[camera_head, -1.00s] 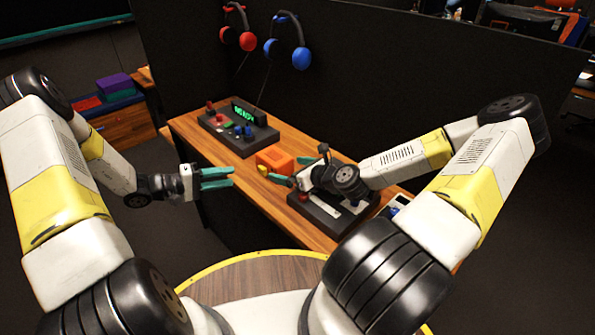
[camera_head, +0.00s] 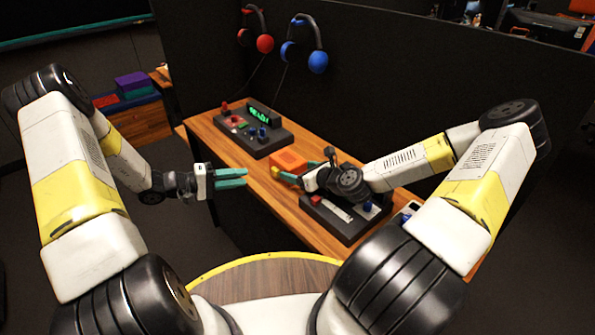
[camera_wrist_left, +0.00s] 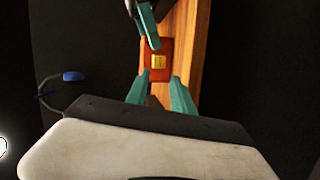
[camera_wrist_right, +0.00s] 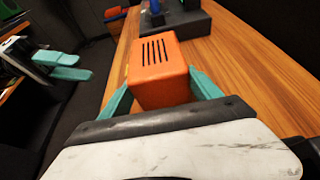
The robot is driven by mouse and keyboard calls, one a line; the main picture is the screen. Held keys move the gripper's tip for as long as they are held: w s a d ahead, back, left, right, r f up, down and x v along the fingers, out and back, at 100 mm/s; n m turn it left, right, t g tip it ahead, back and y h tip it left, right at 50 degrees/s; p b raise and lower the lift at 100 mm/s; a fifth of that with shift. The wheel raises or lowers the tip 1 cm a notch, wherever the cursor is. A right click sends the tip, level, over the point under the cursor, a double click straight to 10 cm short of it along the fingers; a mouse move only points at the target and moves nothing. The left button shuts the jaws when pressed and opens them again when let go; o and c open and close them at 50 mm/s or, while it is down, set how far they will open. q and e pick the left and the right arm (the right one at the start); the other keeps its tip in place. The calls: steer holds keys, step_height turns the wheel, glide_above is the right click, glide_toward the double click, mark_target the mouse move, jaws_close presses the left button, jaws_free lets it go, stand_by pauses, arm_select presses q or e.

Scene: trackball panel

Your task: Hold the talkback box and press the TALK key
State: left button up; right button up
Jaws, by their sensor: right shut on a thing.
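The talkback box is an orange block (camera_head: 289,160) on the wooden desk. Its slotted top shows in the right wrist view (camera_wrist_right: 158,68), between the fingers of my right gripper (camera_wrist_right: 160,92), which is shut on it. In the left wrist view the box's orange face (camera_wrist_left: 151,78) carries a yellow square key (camera_wrist_left: 158,61), also visible in the head view (camera_head: 276,172); no lettering is readable. My left gripper (camera_head: 231,178) is open and empty, pointing at the key from the left, with a gap between. Its teal fingers also show in the right wrist view (camera_wrist_right: 66,66).
A dark control panel (camera_head: 268,148) with a green display stands farther back on the desk (camera_head: 212,133). Another dark panel (camera_head: 348,232) lies under my right arm. Red and blue headsets (camera_head: 318,62) hang on the black partition. Open space lies left of the desk.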

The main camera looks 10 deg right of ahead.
arm_select(q)
jaws_close()
stand_by(1.5)
